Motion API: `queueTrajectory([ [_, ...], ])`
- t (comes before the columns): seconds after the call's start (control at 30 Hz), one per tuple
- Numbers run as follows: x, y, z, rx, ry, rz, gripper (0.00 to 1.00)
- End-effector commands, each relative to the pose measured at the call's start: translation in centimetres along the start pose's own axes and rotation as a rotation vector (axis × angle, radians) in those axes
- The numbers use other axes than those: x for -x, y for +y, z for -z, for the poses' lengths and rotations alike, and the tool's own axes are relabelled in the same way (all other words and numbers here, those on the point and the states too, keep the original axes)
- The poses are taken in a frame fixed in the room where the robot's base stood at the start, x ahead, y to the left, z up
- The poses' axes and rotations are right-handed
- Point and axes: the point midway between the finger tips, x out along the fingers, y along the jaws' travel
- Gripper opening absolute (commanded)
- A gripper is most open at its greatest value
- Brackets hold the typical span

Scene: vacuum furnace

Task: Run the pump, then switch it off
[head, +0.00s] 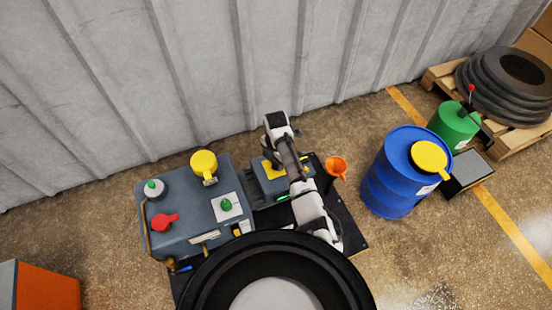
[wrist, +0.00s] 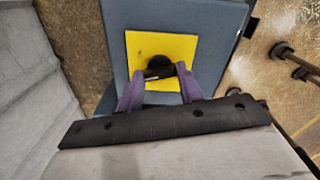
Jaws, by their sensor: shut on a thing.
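A black rotary switch (wrist: 160,66) stands on a square yellow plate (wrist: 138,46) in the wrist view. The plate sits on a blue-grey box, part of the pump unit. My gripper (wrist: 158,78) has its two purple fingers on either side of the switch and is shut on it. In the head view, the grey box (head: 267,186) with a bit of the yellow plate (head: 266,164) shows beside my arm, which hides the switch and fingers. The larger grey machine body (head: 190,225) stands to its left.
A corrugated wall (head: 180,80) rises close behind.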

Motion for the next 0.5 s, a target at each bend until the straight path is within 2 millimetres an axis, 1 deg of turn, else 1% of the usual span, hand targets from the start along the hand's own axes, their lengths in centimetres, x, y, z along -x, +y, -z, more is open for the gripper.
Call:
queueTrajectory([
  [0.03,0.29,0.0,0.15,-0.04,0.003,0.001,0.14],
  [0.13,0.35,0.02,0.13,-0.135,0.002,0.001,0.14],
  [0.5,0.24,-0.02,0.12,-0.481,0.001,0.002,0.14],
])
